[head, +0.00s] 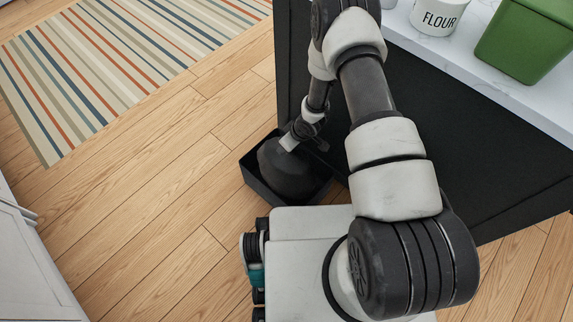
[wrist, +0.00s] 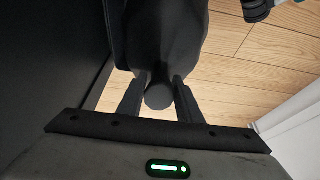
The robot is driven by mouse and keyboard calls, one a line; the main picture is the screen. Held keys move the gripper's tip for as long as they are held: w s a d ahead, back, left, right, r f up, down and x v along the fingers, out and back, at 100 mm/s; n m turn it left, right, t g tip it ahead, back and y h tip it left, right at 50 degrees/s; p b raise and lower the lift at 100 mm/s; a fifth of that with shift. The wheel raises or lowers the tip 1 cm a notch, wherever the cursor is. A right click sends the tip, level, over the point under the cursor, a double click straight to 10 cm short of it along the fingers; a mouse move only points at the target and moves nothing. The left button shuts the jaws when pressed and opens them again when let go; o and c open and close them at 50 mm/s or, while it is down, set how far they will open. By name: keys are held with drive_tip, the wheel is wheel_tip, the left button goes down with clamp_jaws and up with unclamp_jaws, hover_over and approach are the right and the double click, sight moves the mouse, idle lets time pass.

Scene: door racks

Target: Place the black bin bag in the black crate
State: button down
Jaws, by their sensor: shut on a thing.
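The black bin bag (head: 290,172) is a dark, rounded, tied sack. In the head view it hangs at or inside the black crate (head: 248,181), which stands on the floor against the dark cabinet. Whether the bag touches the crate's bottom cannot be told. My gripper (head: 293,140) is at the top of the bag. In the wrist view my gripper (wrist: 160,95) has its two fingers closed on the bag's knotted neck, and the bag (wrist: 167,35) spreads away beyond them. The bag and my arm hide part of the crate.
A dark cabinet (head: 470,150) with a pale countertop (head: 450,55) stands right of the crate. A flour canister (head: 438,16) and a green container (head: 520,45) sit on the counter. A striped rug (head: 110,60) lies at the upper left. Wooden floor (head: 160,200) left of the crate is clear.

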wheel_tip(320, 180, down, 11)
drive_tip(key=b, duration=0.2)
drive_tip(key=shift+w+r+b, duration=0.1)
drive_tip(key=shift+r+b, duration=0.05)
drive_tip(key=shift+b, duration=0.25)
drive_tip(key=shift+f, duration=0.2)
drive_tip(key=c, duration=1.3)
unclamp_jaws()
drive_tip(key=shift+o, duration=0.2)
